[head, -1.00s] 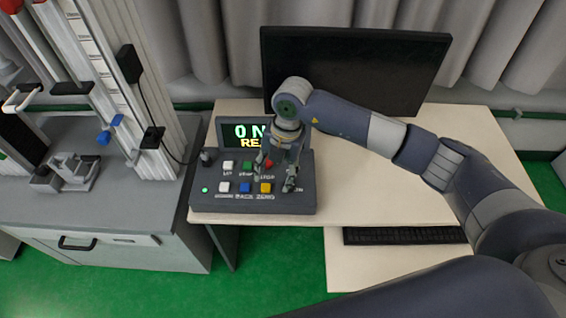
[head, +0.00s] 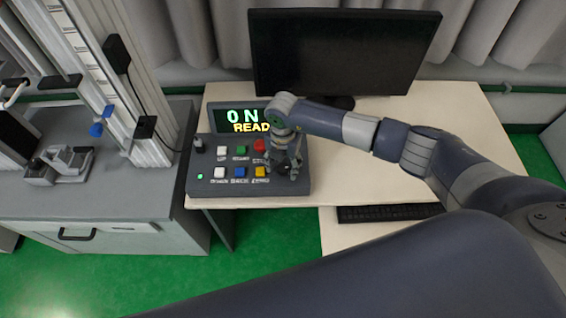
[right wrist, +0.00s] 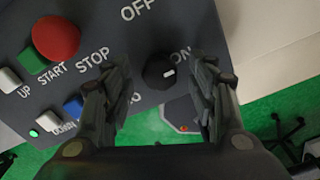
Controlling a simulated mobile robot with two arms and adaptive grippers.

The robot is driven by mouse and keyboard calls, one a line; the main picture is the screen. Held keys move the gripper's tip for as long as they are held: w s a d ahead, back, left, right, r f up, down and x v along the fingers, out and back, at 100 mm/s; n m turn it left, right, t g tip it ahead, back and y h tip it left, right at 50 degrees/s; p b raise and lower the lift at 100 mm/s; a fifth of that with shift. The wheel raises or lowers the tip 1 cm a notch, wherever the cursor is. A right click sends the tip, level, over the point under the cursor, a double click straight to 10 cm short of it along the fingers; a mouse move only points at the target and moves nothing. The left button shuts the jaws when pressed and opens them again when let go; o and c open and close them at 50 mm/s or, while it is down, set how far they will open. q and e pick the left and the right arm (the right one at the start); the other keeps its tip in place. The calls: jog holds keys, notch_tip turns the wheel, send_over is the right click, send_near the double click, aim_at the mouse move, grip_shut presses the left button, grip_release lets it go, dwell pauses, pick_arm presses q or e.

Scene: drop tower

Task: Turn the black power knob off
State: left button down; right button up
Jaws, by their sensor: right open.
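The black power knob (right wrist: 160,70) is on the dark grey control panel (right wrist: 112,50). In the right wrist view its white mark points right, just below the ON label; the OFF label is farther up. My right gripper (right wrist: 161,82) is open, with one finger on each side of the knob; I cannot tell whether either touches it. In the head view the right gripper (head: 286,168) is over the right part of the panel (head: 203,188) and mostly hides the knob. The panel's display (head: 230,118) reads ON, with a partly covered yellow word below. My left gripper is not in view.
Red (head: 259,145), green (head: 241,150), blue (head: 240,171), yellow (head: 261,170) and white buttons sit left of the gripper. A monitor (head: 345,50) stands behind. A keyboard (head: 390,212) is at front right. The drop tower (head: 110,70) stands left.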

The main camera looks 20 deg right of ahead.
jog(key=shift+f, duration=0.1)
jog(key=shift+c, duration=0.3)
jog(key=c, duration=1)
jog(key=shift+n+b, duration=0.7)
jog(key=n+b, duration=0.2)
jog(key=n, duration=0.1)
jog(key=shift+f+b, duration=0.15)
jog(key=shift+b, duration=0.25)
jog(key=n+b, duration=0.9)
jog(key=n, duration=0.1)
pick_arm(q)
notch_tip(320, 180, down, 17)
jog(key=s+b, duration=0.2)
jog(key=b, duration=0.1)
jog(key=shift+b, duration=0.3)
pick_arm(e)
jog(key=shift+r+n, duration=0.2)
jog(key=shift+n, duration=1.6)
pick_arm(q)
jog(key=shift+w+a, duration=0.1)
pick_arm(e)
jog(key=o, duration=1.1)
jog(key=shift+c, duration=0.2)
